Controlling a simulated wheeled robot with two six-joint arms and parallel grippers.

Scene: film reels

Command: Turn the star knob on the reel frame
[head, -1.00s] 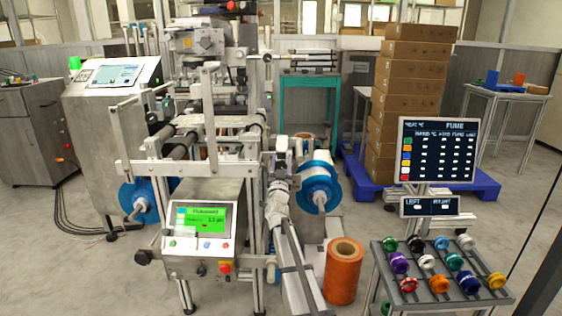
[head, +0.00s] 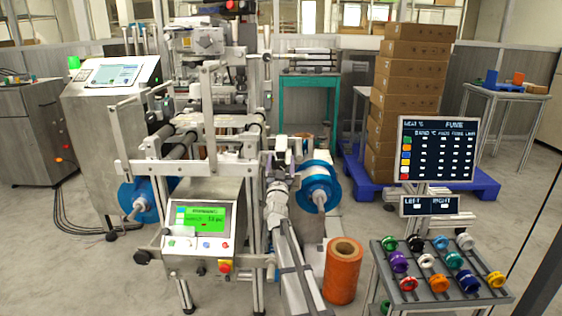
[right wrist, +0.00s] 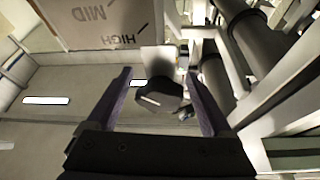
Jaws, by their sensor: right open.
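The star knob (right wrist: 160,95) is dark, with a pale mark on its face, in the middle of the right wrist view. Behind it is a plate (right wrist: 98,22) lettered MID and HIGH. My right gripper (right wrist: 160,74) is open, with one finger on each side of the knob and a visible gap on both sides. In the head view my right gripper (head: 270,157) is at the right side of the reel frame (head: 208,122). I cannot make out the knob there. My left gripper is not in view.
A blue-flanged reel (head: 318,183) is just right of my right gripper. An orange roll (head: 343,270) stands on the floor. A rack of coloured spools (head: 437,298) and a display board (head: 437,150) are at the right. Frame bars (right wrist: 300,85) are close on the wrist view's right.

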